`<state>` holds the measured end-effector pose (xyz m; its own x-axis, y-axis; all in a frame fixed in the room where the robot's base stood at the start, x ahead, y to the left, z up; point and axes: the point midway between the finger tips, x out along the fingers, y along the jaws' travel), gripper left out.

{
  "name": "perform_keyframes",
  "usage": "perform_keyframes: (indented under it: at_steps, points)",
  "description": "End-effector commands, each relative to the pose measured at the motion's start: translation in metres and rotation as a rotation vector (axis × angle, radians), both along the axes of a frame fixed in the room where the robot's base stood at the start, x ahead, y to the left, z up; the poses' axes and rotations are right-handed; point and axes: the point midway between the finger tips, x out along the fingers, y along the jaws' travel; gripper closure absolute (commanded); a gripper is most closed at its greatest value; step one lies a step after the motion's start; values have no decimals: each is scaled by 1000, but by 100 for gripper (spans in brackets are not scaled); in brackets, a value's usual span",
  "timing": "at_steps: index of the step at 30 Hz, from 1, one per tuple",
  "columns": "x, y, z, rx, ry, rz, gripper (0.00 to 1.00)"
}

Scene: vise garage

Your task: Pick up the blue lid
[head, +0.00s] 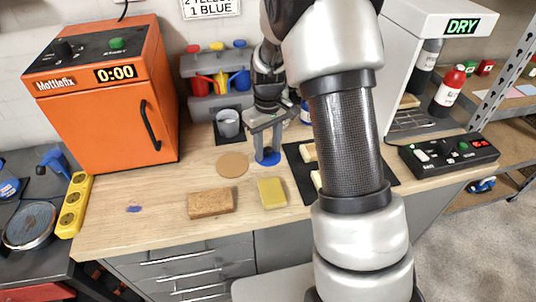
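The blue lid (268,159) is a small round disc lying flat on the wooden workbench, just left of a black mat. My gripper (267,147) points down over it from behind, with its two fingers apart and their tips close to the lid's top. A gap shows between the fingers. The tips partly cover the lid, so I cannot tell whether they touch it.
Left of the lid are a cork disc (232,165) and a grey cup (228,123). In front lie a brown block (210,203) and a yellow sponge (271,193). An orange oven (108,100) stands left. A black control box (448,153) sits right.

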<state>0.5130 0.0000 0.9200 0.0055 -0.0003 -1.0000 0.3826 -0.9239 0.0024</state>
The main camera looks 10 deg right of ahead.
Motion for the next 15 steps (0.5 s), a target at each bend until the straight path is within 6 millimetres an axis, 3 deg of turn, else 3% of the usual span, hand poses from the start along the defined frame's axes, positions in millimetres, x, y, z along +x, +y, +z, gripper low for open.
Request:
perform_keyframes:
  at_steps: [1, 4, 15]
  points:
    - [-2, 0, -3, 0, 5, 0, 84]
    - [-2, 0, -4, -1, 7, 0, 100]
    - [-5, -1, -5, -1, 14, -1, 100]
